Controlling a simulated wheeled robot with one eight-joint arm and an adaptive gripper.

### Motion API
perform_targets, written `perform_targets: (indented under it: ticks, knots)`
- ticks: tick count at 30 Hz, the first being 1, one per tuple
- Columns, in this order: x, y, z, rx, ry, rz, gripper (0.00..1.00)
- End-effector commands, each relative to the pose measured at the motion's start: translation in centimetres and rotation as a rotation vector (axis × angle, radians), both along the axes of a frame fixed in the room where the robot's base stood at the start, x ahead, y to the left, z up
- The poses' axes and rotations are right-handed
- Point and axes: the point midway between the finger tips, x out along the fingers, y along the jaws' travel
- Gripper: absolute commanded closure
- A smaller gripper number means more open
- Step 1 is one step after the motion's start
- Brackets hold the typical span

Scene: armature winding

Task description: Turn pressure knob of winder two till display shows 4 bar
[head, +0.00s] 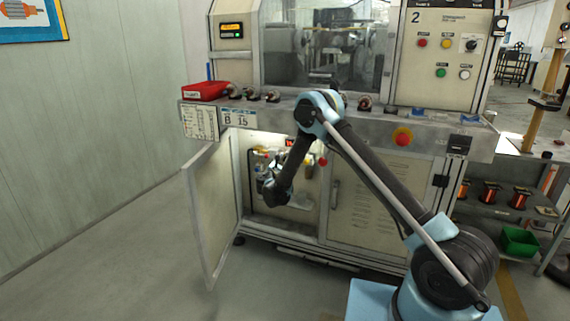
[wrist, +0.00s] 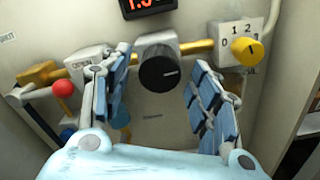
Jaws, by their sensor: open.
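In the wrist view a black round knob (wrist: 160,73) with a pale mark sits on a grey body on a brass pipe. My gripper (wrist: 157,92) is open, with one blue-padded finger on each side of the knob; I cannot tell whether either finger touches it. A red-digit display (wrist: 147,6) above is cut off by the frame; it starts with "1." and the rest is unclear. In the head view my gripper (head: 279,190) is inside the open lower cabinet of winder two (head: 435,60), and the knob cannot be made out there.
A yellow selector knob (wrist: 247,51) with a 0–3 scale is right of the black knob. A red ball handle (wrist: 63,88) is at left. The open cabinet door (head: 210,215) stands left of my arm. A red emergency button (head: 402,137) is on the front ledge.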

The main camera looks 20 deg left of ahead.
Motion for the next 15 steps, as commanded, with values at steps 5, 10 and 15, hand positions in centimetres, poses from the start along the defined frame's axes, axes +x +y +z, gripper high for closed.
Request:
perform_targets:
  ticks: [5, 10, 15]
  knots:
    - [1.22, -0.02, 0.00, 0.000, 0.000, 0.001, 0.44]
    - [1.47, -0.05, 0.01, 0.000, 0.000, 0.001, 0.44]
    - [1.45, -0.05, 0.01, 0.000, 0.000, 0.001, 0.46]
